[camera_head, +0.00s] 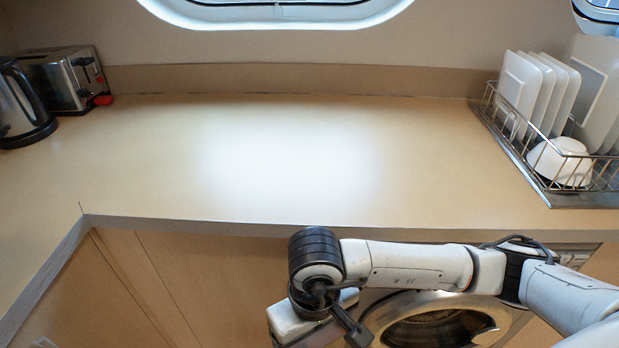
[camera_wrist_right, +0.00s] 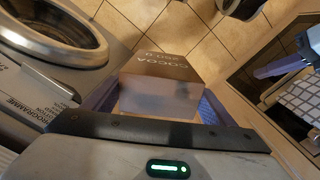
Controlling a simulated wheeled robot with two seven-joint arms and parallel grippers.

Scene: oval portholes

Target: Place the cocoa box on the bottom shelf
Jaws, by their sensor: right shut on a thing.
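In the right wrist view, the cocoa box (camera_wrist_right: 160,85) is a small block with a brown printed side and a paler, shaded end facing the camera. My right gripper (camera_wrist_right: 158,100) is shut on it, with one purple finger on each side. In the head view, my right wrist hangs in front of the counter edge, and I cannot make out the box there. A dark recess (camera_wrist_right: 247,82) edged with pale wood shows at the right of the wrist view. I cannot tell whether it holds the bottom shelf.
A front-loading washing machine (camera_head: 432,322) is below the counter (camera_head: 150,165), beside my right wrist. A dish rack (camera_head: 548,185) stands at the counter's right, a kettle (camera_head: 20,105) and toaster (camera_head: 62,78) at its left. The counter's middle is clear. Tiled floor (camera_wrist_right: 125,30) lies beyond the box.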

